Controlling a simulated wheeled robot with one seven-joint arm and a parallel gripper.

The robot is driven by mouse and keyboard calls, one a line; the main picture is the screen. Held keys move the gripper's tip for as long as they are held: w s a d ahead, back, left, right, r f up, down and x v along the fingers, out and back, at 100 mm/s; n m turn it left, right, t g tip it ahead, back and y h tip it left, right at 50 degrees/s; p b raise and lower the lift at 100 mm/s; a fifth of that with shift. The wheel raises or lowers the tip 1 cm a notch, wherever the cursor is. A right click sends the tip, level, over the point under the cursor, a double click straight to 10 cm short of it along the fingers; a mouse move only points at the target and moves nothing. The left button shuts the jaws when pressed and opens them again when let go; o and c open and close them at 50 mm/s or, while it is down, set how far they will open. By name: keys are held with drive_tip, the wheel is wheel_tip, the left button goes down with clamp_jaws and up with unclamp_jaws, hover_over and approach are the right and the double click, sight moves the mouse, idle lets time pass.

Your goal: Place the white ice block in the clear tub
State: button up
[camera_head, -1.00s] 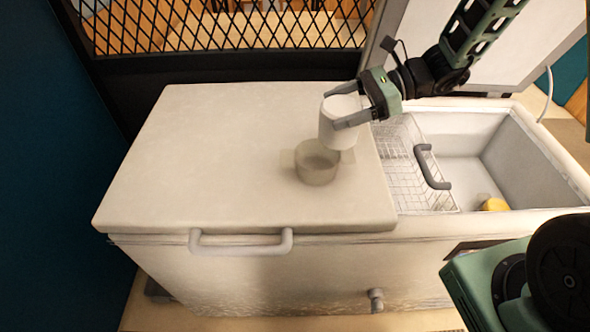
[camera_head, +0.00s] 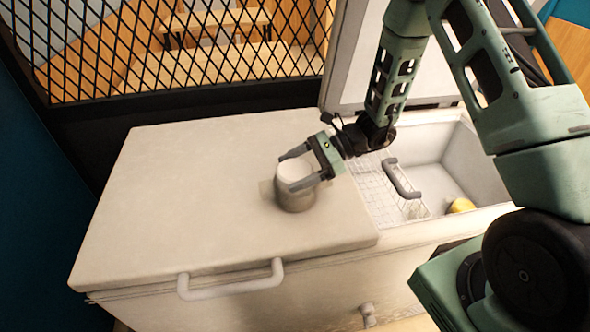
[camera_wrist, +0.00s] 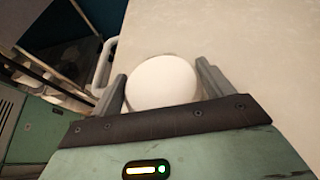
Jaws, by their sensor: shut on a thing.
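The white ice block (camera_head: 293,171) is a short upright cylinder between the fingers of my gripper (camera_head: 296,169). In the wrist view its round top (camera_wrist: 163,82) shows between the two grey fingers (camera_wrist: 163,90). My gripper is shut on it. The clear tub (camera_head: 296,201) stands on the closed left lid of the chest freezer. The block's lower part is at the tub's mouth and looks to be inside its rim. How deep it sits is hidden by the tub wall and fingers.
The closed freezer lid (camera_head: 180,190) is clear around the tub. To the right, the open freezer side holds a wire basket (camera_head: 375,190) with a grey handle and a yellow item (camera_head: 461,205). A black mesh screen (camera_head: 190,50) stands behind.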

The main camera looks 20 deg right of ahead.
drive_tip(key=shift+f, duration=0.4)
drive_tip(key=shift+f, duration=0.2)
drive_tip(key=o, duration=1.3)
drive_tip(key=shift+r, duration=0.1)
